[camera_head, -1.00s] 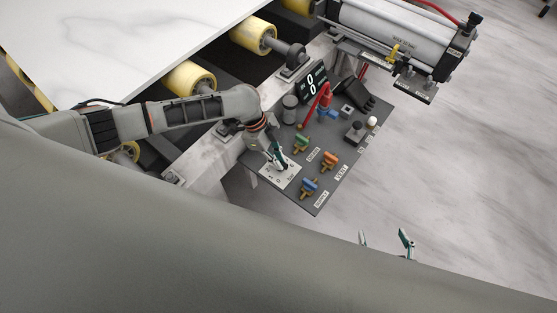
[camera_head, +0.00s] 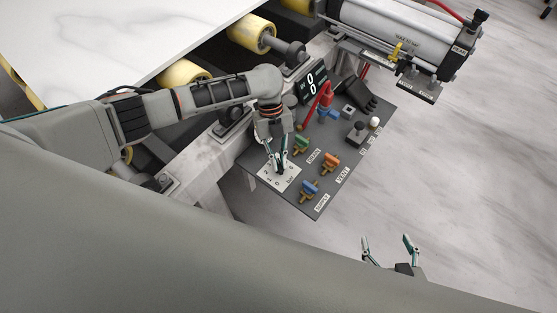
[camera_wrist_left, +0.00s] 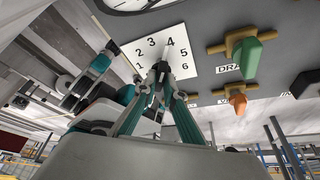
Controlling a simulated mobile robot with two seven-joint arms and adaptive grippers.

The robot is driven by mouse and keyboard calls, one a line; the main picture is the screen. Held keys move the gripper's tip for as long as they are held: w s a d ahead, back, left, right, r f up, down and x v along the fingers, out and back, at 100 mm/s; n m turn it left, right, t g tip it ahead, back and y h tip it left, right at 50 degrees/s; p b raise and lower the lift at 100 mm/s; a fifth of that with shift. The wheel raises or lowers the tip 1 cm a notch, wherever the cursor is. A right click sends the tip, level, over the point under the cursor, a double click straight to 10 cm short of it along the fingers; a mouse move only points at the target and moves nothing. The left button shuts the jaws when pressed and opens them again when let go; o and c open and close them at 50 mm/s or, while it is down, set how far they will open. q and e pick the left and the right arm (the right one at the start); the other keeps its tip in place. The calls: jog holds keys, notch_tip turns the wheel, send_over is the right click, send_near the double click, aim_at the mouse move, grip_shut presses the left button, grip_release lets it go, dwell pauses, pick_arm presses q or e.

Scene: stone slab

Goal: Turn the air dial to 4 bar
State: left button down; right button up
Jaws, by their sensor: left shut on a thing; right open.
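The air dial's white scale plate (camera_head: 264,176) lies on the near left corner of the dark control panel. In the left wrist view the plate (camera_wrist_left: 182,66) shows the numbers 1 to 6. My left gripper (camera_head: 279,170) comes down over the plate, shut on the dial knob at its middle. In the left wrist view its fingertips (camera_wrist_left: 161,72) meet there, just below the 4. My right gripper (camera_head: 388,241) is open and empty, low in the head view, apart from the panel.
Green (camera_head: 300,144), orange (camera_head: 331,161) and blue (camera_head: 309,188) valve handles stand close right of the dial. A black display (camera_head: 313,83) shows zeros. The floor to the right is clear.

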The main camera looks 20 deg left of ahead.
pick_arm(q)
jog(key=shift+m+y, duration=0.3)
jog(key=shift+m, duration=0.3)
pick_arm(e)
jog(key=shift+f, duration=0.15)
jog(key=shift+s+f, duration=0.1)
pick_arm(q)
jog(key=c, duration=2.2)
grip_release()
jog(key=shift+o, duration=0.3)
pick_arm(e)
jog(key=shift+s+f, duration=0.1)
jog(key=shift+s, duration=0.2)
pick_arm(q)
jog(key=shift+r, duration=0.2)
jog(key=v, duration=1.1)
jog(key=shift+w+r, duration=0.15)
jog(key=shift+r, duration=0.15)
pick_arm(e)
jog(key=shift+w, duration=0.25)
